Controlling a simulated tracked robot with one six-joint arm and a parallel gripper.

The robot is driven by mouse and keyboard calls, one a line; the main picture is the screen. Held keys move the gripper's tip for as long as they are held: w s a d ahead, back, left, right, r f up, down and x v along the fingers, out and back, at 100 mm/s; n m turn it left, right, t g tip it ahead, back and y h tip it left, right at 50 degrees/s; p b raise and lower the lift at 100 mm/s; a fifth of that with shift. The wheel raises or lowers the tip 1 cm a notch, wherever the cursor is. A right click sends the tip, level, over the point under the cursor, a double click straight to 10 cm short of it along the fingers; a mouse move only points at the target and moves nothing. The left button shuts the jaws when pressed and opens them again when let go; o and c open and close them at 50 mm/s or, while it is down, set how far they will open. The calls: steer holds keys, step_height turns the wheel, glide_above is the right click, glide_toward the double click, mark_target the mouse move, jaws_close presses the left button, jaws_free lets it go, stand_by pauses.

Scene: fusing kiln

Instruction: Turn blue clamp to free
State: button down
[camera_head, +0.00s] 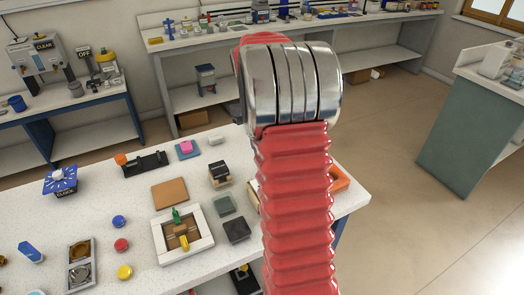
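A blue device (61,180) stands at the left part of the speckled white worktable in the head view. It has a white knob-like piece on top, white marks on its blue face and dark lettering too small to read surely. It looks the most like the blue clamp, but I cannot be certain, nor tell which way it is turned. My red ribbed arm with silver rings rises through the middle of the view, to the right of this device and well apart from it in the picture. My gripper is not in view.
The worktable (120,205) holds an orange-knobbed black fixture (146,163), a white square frame (183,237), coloured buttons (121,245) and a blue block (30,251). My arm hides part of its right side. Open floor (400,190) lies to the right.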

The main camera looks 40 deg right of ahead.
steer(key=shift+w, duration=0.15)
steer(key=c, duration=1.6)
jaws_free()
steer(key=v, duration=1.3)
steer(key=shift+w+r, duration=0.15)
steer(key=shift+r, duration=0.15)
